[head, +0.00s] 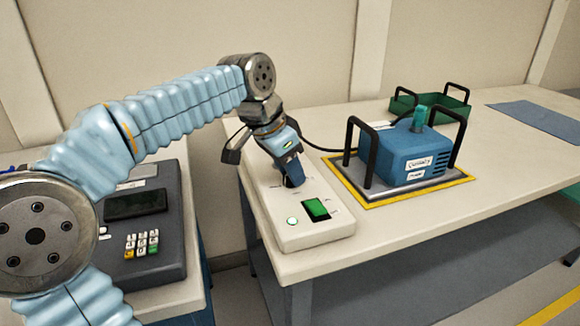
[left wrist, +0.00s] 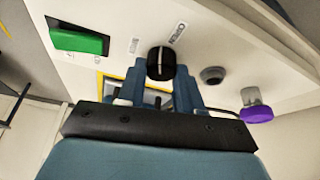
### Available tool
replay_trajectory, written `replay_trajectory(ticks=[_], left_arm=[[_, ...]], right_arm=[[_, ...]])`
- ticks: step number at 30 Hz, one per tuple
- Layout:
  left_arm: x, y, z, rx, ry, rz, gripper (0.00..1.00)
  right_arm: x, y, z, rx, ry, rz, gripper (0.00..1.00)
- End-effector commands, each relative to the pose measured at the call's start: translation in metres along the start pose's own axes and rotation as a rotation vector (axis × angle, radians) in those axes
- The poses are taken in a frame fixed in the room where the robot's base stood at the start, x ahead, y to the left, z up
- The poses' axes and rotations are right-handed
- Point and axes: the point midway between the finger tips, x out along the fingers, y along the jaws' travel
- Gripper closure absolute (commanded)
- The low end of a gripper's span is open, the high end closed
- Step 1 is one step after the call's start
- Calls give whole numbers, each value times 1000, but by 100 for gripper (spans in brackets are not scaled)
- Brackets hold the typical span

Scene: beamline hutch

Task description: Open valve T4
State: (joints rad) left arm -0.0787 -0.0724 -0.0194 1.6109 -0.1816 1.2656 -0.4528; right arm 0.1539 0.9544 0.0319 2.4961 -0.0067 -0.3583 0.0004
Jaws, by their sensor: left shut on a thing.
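A white sloped control box (head: 300,238) stands on the left end of the bench. My left gripper (head: 292,178) points down at its panel and is shut on a black knob (left wrist: 160,62). The knob has a white line and shows between the fingertips in the left wrist view; in the head view the gripper mostly hides it. My right gripper is not in view.
A blue device (head: 410,154) with black handles and a teal top stands on a yellow-bordered plate to the right. Behind it is a green tray (head: 444,103). A blue mat (head: 540,120) lies far right. A dark keypad unit (head: 140,245) is at left. A purple-capped knob (left wrist: 256,110) is near the gripper.

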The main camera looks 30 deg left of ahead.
Motion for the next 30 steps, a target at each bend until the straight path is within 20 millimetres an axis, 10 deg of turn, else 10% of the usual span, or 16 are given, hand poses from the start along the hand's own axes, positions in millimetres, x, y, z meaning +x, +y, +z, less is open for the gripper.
replay_trajectory(ticks=[30], left_arm=[[0,-2,-1,436,1,177,95]], right_arm=[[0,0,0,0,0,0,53]])
